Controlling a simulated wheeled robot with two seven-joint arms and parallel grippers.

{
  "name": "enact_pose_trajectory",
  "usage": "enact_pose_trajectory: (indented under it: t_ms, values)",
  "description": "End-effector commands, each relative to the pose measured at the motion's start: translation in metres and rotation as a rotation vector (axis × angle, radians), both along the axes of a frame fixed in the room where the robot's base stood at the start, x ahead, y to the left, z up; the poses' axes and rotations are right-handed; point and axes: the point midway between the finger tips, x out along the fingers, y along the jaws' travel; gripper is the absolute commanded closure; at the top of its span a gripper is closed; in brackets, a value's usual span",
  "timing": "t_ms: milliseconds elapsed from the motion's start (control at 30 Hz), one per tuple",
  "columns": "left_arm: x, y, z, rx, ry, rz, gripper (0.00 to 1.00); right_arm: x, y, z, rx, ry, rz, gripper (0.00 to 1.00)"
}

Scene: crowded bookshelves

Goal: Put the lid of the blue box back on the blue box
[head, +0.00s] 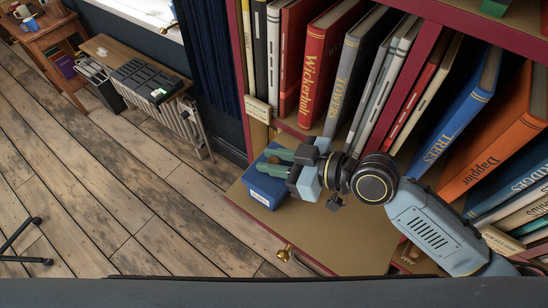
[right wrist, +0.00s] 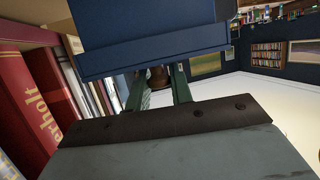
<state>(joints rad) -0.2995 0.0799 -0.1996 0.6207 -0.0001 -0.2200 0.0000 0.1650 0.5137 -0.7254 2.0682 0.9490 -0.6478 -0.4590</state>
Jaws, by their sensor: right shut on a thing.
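The blue box (head: 263,196) stands on the brown fold-out board, with a small pale label on its front. Its blue lid (head: 256,179) is at its top, partly hidden by my right gripper (head: 272,162). In the right wrist view, the lid (right wrist: 160,52) shows as a wider dark blue band against the narrower box body (right wrist: 145,20). My right gripper's green fingers (right wrist: 160,85) are shut on the lid's brown knob (right wrist: 158,77). I cannot tell whether the lid is fully seated. My left gripper is not in view.
Upright books (head: 310,60) crowd the shelf just behind the box. The board (head: 345,240) is bare to the right of the box, with a brass knob (head: 284,253) at its front edge. Open wooden floor (head: 120,200) lies to the left.

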Motion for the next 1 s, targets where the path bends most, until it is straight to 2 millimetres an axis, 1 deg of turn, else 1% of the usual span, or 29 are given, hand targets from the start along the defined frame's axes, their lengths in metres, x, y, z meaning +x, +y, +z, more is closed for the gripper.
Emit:
enact_pose_trajectory:
  t_ms: [500, 1000]
  values:
    - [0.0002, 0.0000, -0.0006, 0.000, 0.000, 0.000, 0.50, 0.0000, -0.0002, -0.0009, 0.000, 0.000, 0.000, 1.00]
    - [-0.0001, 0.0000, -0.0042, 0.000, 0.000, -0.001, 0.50, -0.0003, -0.0001, -0.0062, -0.001, 0.000, 0.000, 1.00]
